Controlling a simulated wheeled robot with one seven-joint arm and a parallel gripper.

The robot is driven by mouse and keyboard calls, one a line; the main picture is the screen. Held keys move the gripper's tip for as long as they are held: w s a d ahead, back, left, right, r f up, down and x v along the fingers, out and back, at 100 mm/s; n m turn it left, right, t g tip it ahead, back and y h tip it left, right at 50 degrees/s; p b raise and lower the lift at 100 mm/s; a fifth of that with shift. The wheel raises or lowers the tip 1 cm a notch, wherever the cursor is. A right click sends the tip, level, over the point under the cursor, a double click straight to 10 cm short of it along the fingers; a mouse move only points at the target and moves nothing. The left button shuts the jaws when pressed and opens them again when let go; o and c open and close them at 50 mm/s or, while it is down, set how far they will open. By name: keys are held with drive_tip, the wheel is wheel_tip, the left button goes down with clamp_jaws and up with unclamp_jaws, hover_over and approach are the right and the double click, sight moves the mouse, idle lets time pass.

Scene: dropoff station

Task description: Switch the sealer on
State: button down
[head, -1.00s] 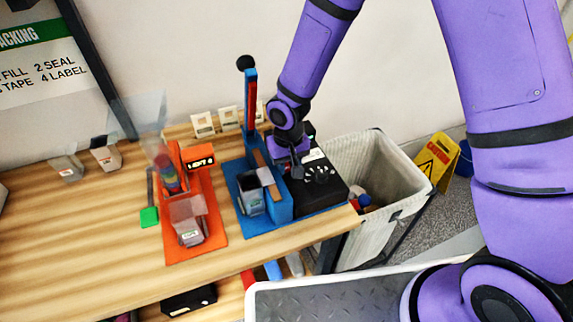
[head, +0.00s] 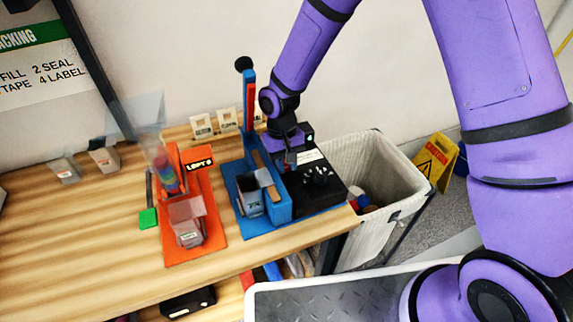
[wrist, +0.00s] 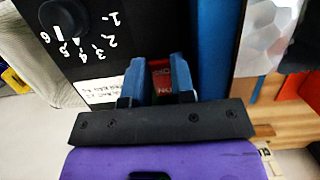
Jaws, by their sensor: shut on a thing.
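The sealer is a blue station (head: 283,211) with an upright blue and red lever (head: 249,100) topped by a black knob. A black control box (head: 322,190) stands at its right side. The wrist view shows the box's dial (wrist: 62,18) with white numbers and a red switch piece (wrist: 161,80) with inverted white lettering. My gripper (head: 291,163) is at the box, beside the blue station. In the wrist view its blue fingers (wrist: 157,78) are on either side of the red switch piece and shut on it. The fingers partly hide the switch, so its position is unclear.
An orange tape station (head: 207,231) stands left of the sealer. A grey bin (head: 398,168) is right of the table, with a yellow floor sign (head: 435,160) beyond. Small white cards (head: 202,126) stand behind. The wooden table's (head: 70,240) left front is clear.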

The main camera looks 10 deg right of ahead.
drive_tip(key=shift+w+g, duration=0.1)
drive_tip(key=shift+g, duration=0.7)
drive_tip(key=shift+r, duration=0.1)
drive_tip(key=c, duration=1.2)
unclamp_jaws()
drive_tip(key=shift+c, duration=0.2)
drive_tip(key=v, duration=1)
drive_tip(key=shift+w+a+r, duration=0.2)
drive_tip(key=shift+r, duration=0.15)
